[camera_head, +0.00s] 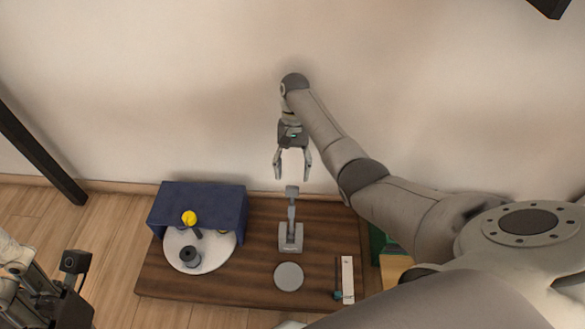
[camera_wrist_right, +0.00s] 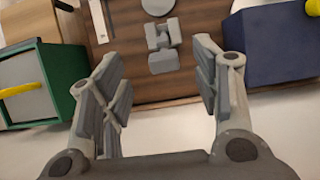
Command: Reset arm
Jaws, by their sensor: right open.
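My right gripper (camera_head: 292,166) hangs open and empty in the head view, above the back edge of the wooden table (camera_head: 250,285). Its two fingers show wide apart in the right wrist view (camera_wrist_right: 160,95), with nothing between them. A grey stand with an upright post (camera_head: 291,235) is on the table below the gripper, apart from it. It also shows beyond the fingers in the right wrist view (camera_wrist_right: 163,38). At the left edge of the head view, part of my left arm (camera_head: 40,295) shows; its fingertips cannot be made out.
A blue box-like cover (camera_head: 205,198) stands over a white round plate (camera_head: 215,258) holding a dark spool (camera_head: 190,257) and a yellow-topped piece (camera_head: 189,218). A grey disc (camera_head: 288,276) and a white strip (camera_head: 347,275) lie in front. A green box (camera_wrist_right: 35,85) stands beside the table.

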